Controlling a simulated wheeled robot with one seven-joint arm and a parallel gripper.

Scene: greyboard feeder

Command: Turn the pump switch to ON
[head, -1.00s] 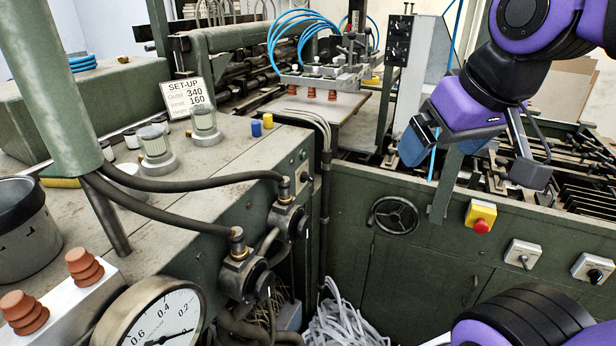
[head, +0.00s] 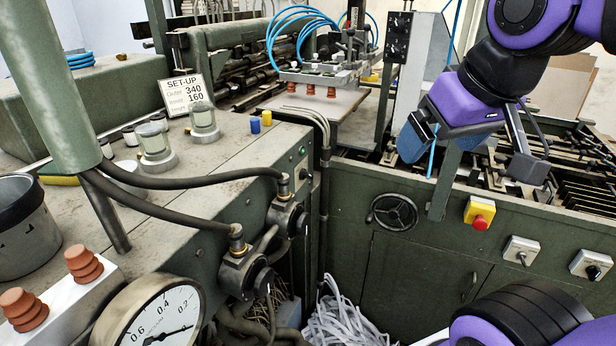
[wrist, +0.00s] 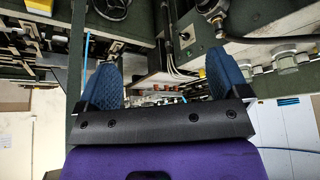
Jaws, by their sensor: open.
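No switch is legibly marked as the pump switch. A small panel with a green button and a dark switch (head: 303,166) is on the end face of the left green machine; a plate with a small control (wrist: 185,38) shows in the wrist view, perhaps the same one. Two more switches on grey plates, a toggle (head: 521,251) and a black rotary knob (head: 591,265), are on the right green cabinet. My gripper (head: 473,158) is open and empty, up above the right cabinet, apart from all these switches. Its two blue-padded fingers show in the wrist view (wrist: 162,85).
A red emergency button on a yellow box (head: 480,214) and a handwheel (head: 394,212) are on the right cabinet. Black hoses (head: 190,183) and valves (head: 243,272) project from the left machine. A gauge (head: 160,318) stands at front left.

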